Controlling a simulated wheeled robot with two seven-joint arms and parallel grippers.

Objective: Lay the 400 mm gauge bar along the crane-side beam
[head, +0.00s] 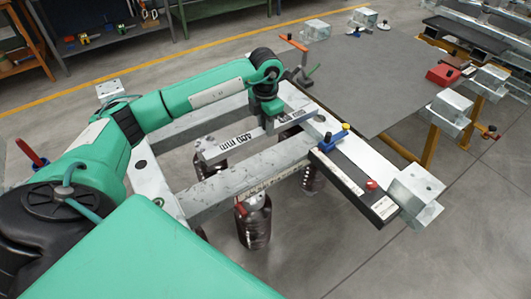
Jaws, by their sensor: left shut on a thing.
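The 400 mm gauge bar (236,141) is a pale grey bar with a black "400 mm" label. My left gripper (270,120) is shut on it near its middle, from above. The bar is over the open middle of a grey steel frame, between the frame's far beam (198,121) and near beam (240,180), running roughly along them. I cannot tell which beam is the crane-side one. The gripper's fingertips are mostly hidden behind the wrist, and the bar's clearance is hard to judge. My right gripper is not in view.
Dark spring isolators (254,222) stand under the frame. On its right end lie a long black box (352,184) with a red knob and a blue-and-yellow tool (329,141). A clamp with an orange handle (294,43) stands behind.

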